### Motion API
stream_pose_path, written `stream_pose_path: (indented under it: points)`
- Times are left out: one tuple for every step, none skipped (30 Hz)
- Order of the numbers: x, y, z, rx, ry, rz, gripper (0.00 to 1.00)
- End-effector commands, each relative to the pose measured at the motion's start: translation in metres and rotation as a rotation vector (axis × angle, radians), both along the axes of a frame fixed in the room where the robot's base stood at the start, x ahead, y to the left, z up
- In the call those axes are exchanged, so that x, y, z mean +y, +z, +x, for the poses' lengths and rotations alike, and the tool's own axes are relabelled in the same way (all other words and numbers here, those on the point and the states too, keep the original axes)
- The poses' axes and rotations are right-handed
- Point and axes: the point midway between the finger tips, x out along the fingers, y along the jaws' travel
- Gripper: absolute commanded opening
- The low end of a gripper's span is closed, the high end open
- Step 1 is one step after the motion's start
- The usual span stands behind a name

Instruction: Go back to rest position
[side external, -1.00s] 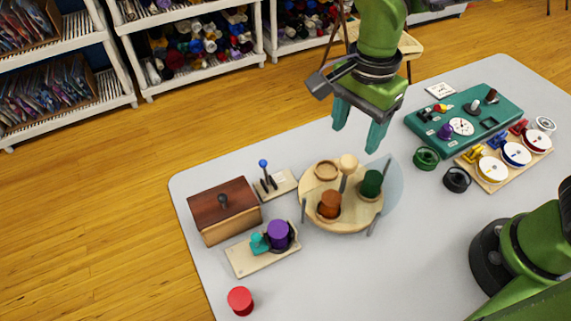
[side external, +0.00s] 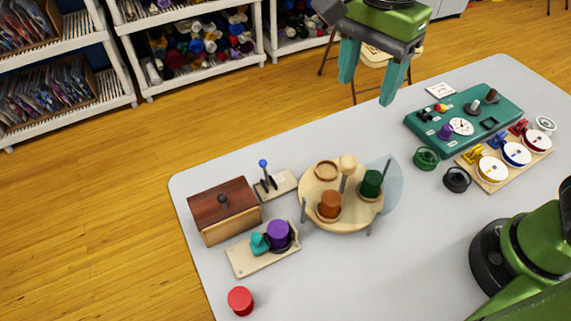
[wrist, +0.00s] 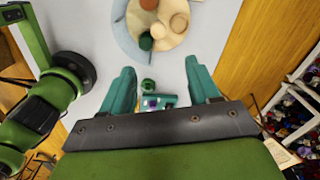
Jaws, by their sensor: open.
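My gripper (side external: 368,75) is open and empty, with its teal fingers spread high above the far side of the table. In the wrist view my gripper (wrist: 162,85) also shows with nothing between its fingertips. The round wooden stand (side external: 345,222) is below and to the left of it, with an orange cylinder (side external: 329,204) and a green cylinder (side external: 371,184) in it. The stand also shows at the top of the wrist view (wrist: 157,8). My gripper touches nothing.
The grey table (side external: 400,280) holds a wooden box (side external: 225,212), a purple cylinder (side external: 278,233) on a small board, a red cylinder (side external: 240,300), a teal panel (side external: 465,108) and a board with several spools (side external: 515,153). Shelves (side external: 200,55) and a chair (side external: 375,57) stand behind.

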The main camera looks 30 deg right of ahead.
Motion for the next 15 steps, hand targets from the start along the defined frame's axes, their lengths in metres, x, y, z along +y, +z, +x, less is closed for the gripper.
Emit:
stream_pose_path:
  points:
    - [0.001, -0.001, 0.002, -0.011, 0.063, 0.005, 0.61]
    - [0.002, -0.005, 0.003, -0.017, 0.119, 0.007, 0.61]
    - [0.002, -0.011, 0.002, -0.022, 0.213, 0.014, 0.61]
    - [0.001, -0.015, 0.000, -0.033, 0.291, 0.023, 0.61]
    - [-0.003, -0.017, -0.001, -0.050, 0.370, 0.036, 0.61]
    - [-0.012, -0.020, -0.004, -0.081, 0.476, 0.053, 0.61]
    - [-0.020, -0.021, -0.005, -0.111, 0.553, 0.067, 0.61]
    - [-0.030, -0.022, -0.007, -0.145, 0.627, 0.077, 0.61]
    - [-0.044, -0.023, -0.011, -0.199, 0.718, 0.087, 0.61]
    - [-0.055, -0.024, -0.014, -0.244, 0.780, 0.087, 0.61]
    - [-0.066, -0.025, -0.018, -0.290, 0.836, 0.084, 0.61]
    - [-0.081, -0.027, -0.022, -0.351, 0.900, 0.071, 0.61]
    - [-0.091, -0.028, -0.026, -0.396, 0.937, 0.057, 0.61]
    - [-0.101, -0.029, -0.030, -0.436, 0.966, 0.038, 0.61]
    - [-0.114, -0.031, -0.035, -0.487, 0.994, 0.010, 0.61]
